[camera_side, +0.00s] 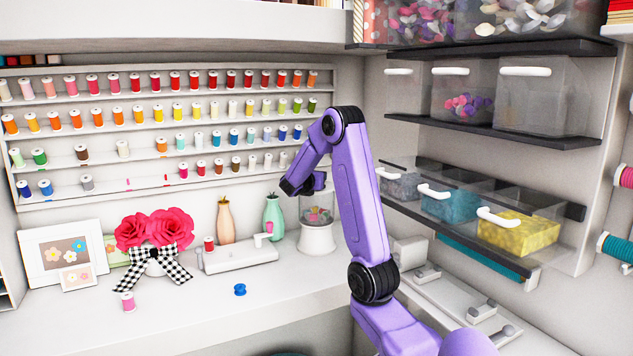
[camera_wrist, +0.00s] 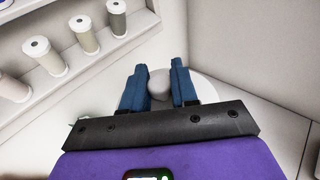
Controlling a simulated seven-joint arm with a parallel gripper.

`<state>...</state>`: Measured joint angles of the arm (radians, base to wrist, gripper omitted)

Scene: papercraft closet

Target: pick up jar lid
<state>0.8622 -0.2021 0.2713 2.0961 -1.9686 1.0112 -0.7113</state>
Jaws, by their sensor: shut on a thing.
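The jar (camera_side: 318,213) is clear glass with small colourful things inside and stands on a white round base (camera_side: 317,241) at the back of the counter. My gripper (camera_wrist: 158,78) is shut on the rounded grey knob (camera_wrist: 159,84) of the jar lid, with one blue finger on each side. The pale round lid (camera_wrist: 207,88) shows partly behind the fingers in the wrist view. In the side view my wrist is just above the jar and hides the lid and fingertips. I cannot tell whether the lid touches the jar.
Thread spools (camera_side: 134,83) fill the wall racks on the left. A pink vase (camera_side: 226,222) and a green vase (camera_side: 273,217) stand left of the jar. Shelves with clear bins (camera_side: 543,100) are on the right.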

